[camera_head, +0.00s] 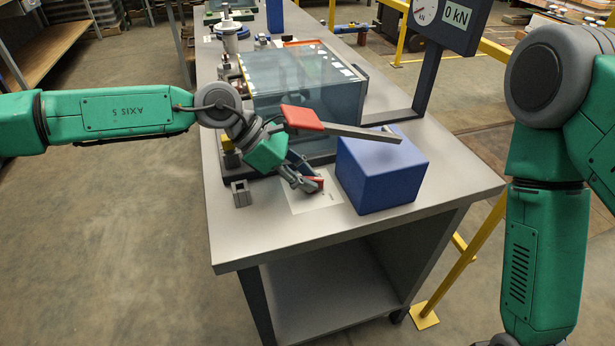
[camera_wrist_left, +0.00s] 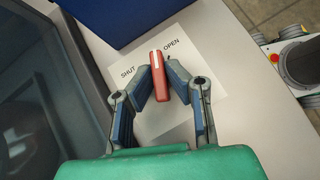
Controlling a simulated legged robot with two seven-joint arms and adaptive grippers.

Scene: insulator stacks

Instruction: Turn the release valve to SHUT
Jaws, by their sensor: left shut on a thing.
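The release valve's red handle (camera_wrist_left: 159,78) shows in the left wrist view, with a white line along it. It stands over a white label plate (camera_wrist_left: 185,48) and points up the picture, between the words SHUT on the left and OPEN on the right. My left gripper (camera_wrist_left: 161,84) is shut on the handle, one finger on each side. In the head view my left gripper (camera_head: 312,184) is low over the plate (camera_head: 322,199), and the red handle (camera_head: 319,183) shows at its fingertips. My right arm is at the right, but its gripper is out of view.
A blue box (camera_head: 382,180) stands right of the plate. A grey lever (camera_head: 355,132) with a red grip (camera_head: 301,118) passes above it, close to my left wrist. A clear-walled enclosure (camera_head: 300,85) stands behind. The readout (camera_head: 456,16) shows 0 kN. The table's front corner is clear.

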